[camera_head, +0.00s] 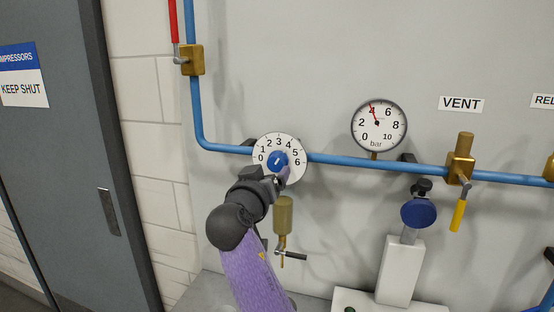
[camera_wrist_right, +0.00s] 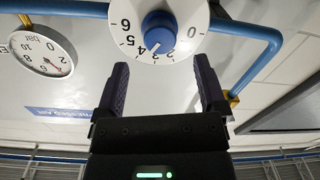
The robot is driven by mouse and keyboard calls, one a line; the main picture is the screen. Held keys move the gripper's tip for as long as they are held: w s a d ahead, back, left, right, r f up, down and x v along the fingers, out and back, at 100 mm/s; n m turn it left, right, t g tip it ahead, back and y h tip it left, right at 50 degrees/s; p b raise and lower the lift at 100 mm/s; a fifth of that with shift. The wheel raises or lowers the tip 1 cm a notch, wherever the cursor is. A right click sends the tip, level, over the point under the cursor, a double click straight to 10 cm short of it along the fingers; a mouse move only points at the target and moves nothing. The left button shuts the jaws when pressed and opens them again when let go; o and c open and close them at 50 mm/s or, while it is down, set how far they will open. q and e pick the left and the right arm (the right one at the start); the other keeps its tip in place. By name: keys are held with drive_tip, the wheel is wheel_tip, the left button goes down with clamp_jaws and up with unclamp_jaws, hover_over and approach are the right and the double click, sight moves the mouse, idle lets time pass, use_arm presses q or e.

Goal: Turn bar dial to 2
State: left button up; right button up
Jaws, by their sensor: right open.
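The bar dial (camera_head: 263,143) is a white disc numbered 0 to 6, set on the blue pipe on the wall. Its round blue knob (camera_head: 278,161) sits in the middle and has a white mark. In the right wrist view the dial (camera_wrist_right: 200,14) appears upside down, and the mark on the knob (camera_wrist_right: 159,32) points around 3 to 4; I cannot tell exactly. My right gripper (camera_wrist_right: 165,72) is open and empty, its two fingers apart and facing the dial, with the knob between and beyond their tips. In the head view the right gripper (camera_head: 279,177) covers the dial's lower edge. My left gripper is out of view.
The bar gauge (camera_head: 379,126) is right of the dial, its red needle near 4. A brass drain tap (camera_head: 283,216) hangs just below the dial. A yellow-handled VENT valve (camera_head: 459,165) is farther right.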

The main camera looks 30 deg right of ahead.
sight(275, 165)
drive_tip(key=x, duration=0.5)
drive_tip(key=shift+w+d+p, duration=0.25)
drive_tip(key=shift+d+p, duration=0.1)
drive_tip(key=shift+a, duration=0.1)
clamp_jaws()
